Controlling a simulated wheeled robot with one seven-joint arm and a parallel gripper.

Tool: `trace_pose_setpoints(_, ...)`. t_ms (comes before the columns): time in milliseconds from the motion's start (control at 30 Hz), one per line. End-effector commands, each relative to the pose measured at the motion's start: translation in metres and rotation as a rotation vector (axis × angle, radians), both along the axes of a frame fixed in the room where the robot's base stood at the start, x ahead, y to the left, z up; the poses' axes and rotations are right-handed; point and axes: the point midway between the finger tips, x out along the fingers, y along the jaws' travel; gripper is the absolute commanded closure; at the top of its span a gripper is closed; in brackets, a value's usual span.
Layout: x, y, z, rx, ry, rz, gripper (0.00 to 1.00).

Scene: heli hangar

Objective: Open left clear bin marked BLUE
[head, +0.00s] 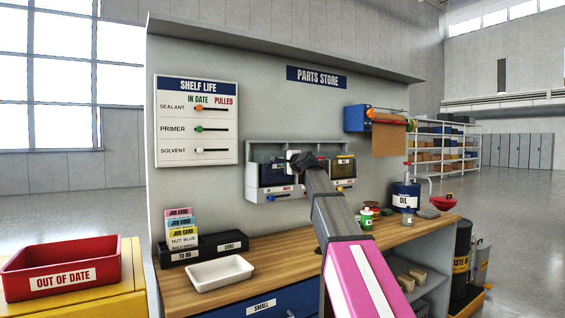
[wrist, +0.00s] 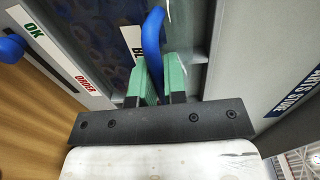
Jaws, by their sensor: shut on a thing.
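The left clear bin (head: 268,174) with dark blue contents sits in the grey wall unit in the head view; my arm hides part of its right side. In the wrist view, its clear front (wrist: 92,28) shows the blue contents, and a white label (wrist: 131,42) is partly hidden by my finger. A blue handle (wrist: 152,40) stands out from it. My gripper (wrist: 160,75) has green finger pads and is shut on the blue handle.
The right bin (head: 345,168) with yellow contents is beside it. Below the left bin is an OK/ORDER slider with a blue knob (wrist: 11,46).

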Motion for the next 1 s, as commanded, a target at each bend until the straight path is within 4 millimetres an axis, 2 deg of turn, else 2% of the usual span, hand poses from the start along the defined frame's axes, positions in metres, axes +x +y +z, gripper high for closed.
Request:
trace_pose_setpoints(600, -0.023, -0.012, -0.018, 0.023, -0.038, 0.002, 1.0)
trace_pose_setpoints(1000, -0.03, -0.016, -0.028, 0.024, -0.036, 0.003, 1.0)
